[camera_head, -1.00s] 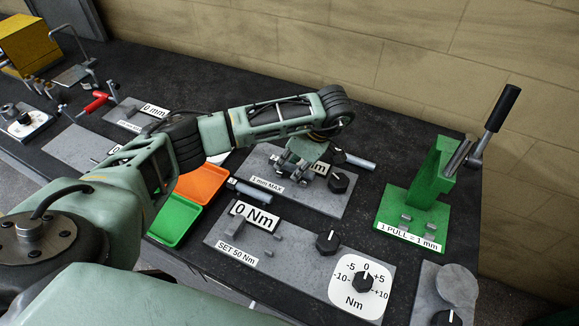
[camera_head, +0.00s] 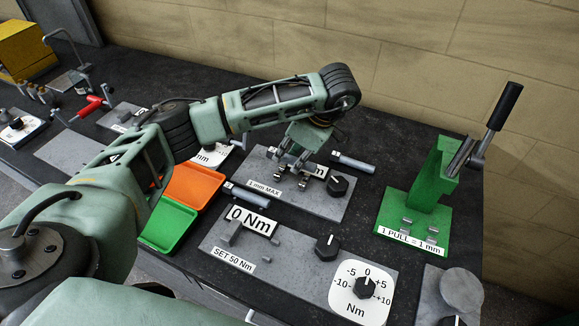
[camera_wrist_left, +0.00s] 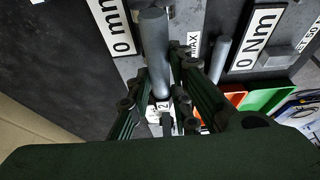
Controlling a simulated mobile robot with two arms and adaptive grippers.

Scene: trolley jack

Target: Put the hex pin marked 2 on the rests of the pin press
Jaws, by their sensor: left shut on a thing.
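My left gripper (camera_head: 292,172) is over the grey "1 mm MAX" gauge plate (camera_head: 325,209). In the left wrist view my left gripper (camera_wrist_left: 162,80) is shut on a grey pin (camera_wrist_left: 155,45), which lies lengthwise between the fingers. A white tag with a 2 (camera_wrist_left: 163,105) shows at its near end. In the head view the fingers largely hide this pin. The green pin press (camera_head: 433,185) stands at the right, with two small grey rests (camera_head: 420,230) on its base, both empty. My right gripper is not in view.
Another grey pin (camera_head: 352,162) lies behind the gauge plate, and one (camera_head: 245,193) lies in front-left of it. Orange (camera_head: 195,185) and green (camera_head: 168,226) trays stand left. The "SET 50 Nm" plate (camera_head: 290,275) is in front. The press lever (camera_head: 503,107) sticks up.

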